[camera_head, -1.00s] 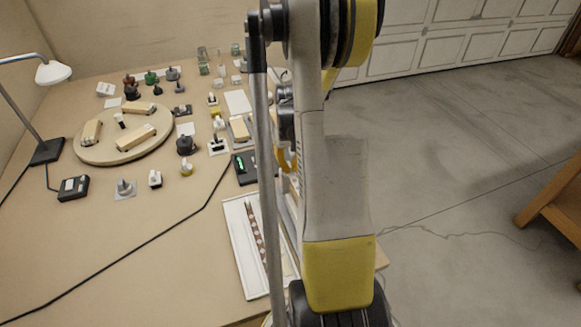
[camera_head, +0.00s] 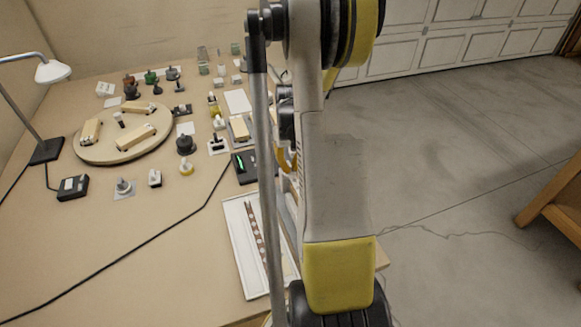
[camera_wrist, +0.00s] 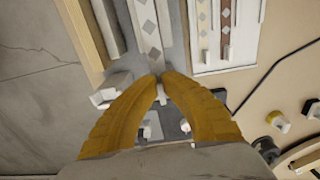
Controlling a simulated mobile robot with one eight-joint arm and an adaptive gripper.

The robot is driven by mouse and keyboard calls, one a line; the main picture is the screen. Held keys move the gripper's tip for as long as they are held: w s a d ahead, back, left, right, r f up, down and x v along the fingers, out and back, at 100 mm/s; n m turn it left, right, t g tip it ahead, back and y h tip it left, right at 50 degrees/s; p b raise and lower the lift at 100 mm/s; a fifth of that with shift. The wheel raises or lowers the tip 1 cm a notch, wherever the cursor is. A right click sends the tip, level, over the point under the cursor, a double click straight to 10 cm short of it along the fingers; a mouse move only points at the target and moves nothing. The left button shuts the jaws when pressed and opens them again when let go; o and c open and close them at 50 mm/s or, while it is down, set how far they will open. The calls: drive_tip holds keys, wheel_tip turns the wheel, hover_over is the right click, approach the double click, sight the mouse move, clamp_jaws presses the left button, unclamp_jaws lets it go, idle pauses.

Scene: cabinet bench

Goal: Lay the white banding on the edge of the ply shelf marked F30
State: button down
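My gripper (camera_wrist: 161,78) shows in the wrist view as two yellow fingers whose tips nearly meet. A pale strip of banding with grey diamonds (camera_wrist: 148,32) runs from between the tips toward the top of the picture. It looks nearer to the camera than the strips in the tray, and the tips appear closed on its end. A wood-coloured board edge (camera_wrist: 83,35) and a grey bar (camera_wrist: 108,25) lie to its left. I can read no F30 mark. In the head view my arm hides most of the gripper and the banding.
A white tray (camera_head: 238,240) holds a brown strip with pale diamonds (camera_head: 255,233); the wrist view shows more strips there. A round board (camera_head: 105,151) with wooden blocks, a lamp (camera_head: 52,72), a black cable and several small objects occupy the bench. The bench's front left is mostly clear.

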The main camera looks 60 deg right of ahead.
drive_tip(key=shift+f+b, duration=1)
drive_tip(key=shift+b, duration=0.1)
idle(1.1)
drive_tip(key=c, duration=1.1)
unclamp_jaws()
drive_tip(key=shift+r+p, duration=2.75)
drive_tip(key=shift+r, duration=1.3)
